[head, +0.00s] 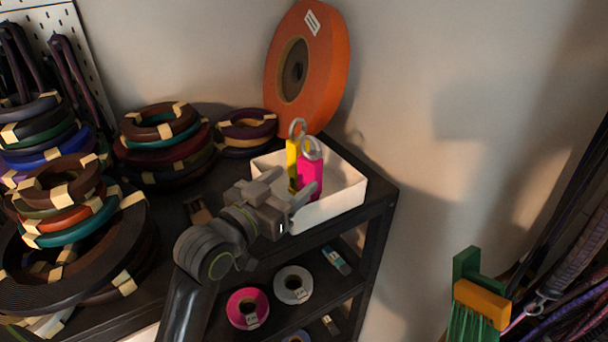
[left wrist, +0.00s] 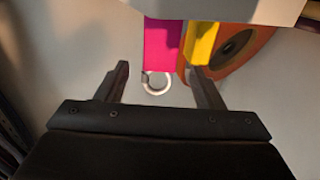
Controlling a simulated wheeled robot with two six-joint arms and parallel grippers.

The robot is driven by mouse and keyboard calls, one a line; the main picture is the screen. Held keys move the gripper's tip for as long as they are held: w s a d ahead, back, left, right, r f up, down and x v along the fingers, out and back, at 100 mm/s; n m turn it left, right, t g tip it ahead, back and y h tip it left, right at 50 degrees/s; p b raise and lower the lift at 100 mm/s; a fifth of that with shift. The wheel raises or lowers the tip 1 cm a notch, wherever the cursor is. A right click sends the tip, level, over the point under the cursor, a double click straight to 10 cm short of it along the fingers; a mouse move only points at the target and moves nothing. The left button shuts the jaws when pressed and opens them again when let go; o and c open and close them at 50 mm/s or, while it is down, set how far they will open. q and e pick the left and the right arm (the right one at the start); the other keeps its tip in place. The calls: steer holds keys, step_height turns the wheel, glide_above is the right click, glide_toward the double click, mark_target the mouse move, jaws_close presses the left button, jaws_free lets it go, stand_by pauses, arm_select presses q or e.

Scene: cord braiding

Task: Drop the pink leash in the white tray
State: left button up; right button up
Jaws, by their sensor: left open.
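The pink leash (head: 310,178) stands upright in the white tray (head: 345,197), with its metal ring on top. A yellow leash (head: 292,165) stands beside it in the same tray. My left gripper (head: 288,192) is open at the near side of the tray, close in front of the pink leash. In the left wrist view the pink leash (left wrist: 162,45) and its ring show beyond and between the open fingers (left wrist: 160,85), with the yellow leash (left wrist: 201,42) beside it. Nothing is held between the fingers. My right gripper is not in view.
The tray sits at the right end of a dark shelf (head: 385,195). Coiled cords (head: 165,140) are stacked to the left. A large orange roll (head: 315,70) leans on the wall behind. Pink and white rolls lie on the lower shelf. A green and orange piece (head: 480,300) is at right.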

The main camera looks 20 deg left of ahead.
arm_select(q)
steer(key=shift+p+v, duration=1.5)
steer(key=shift+v, duration=1.2)
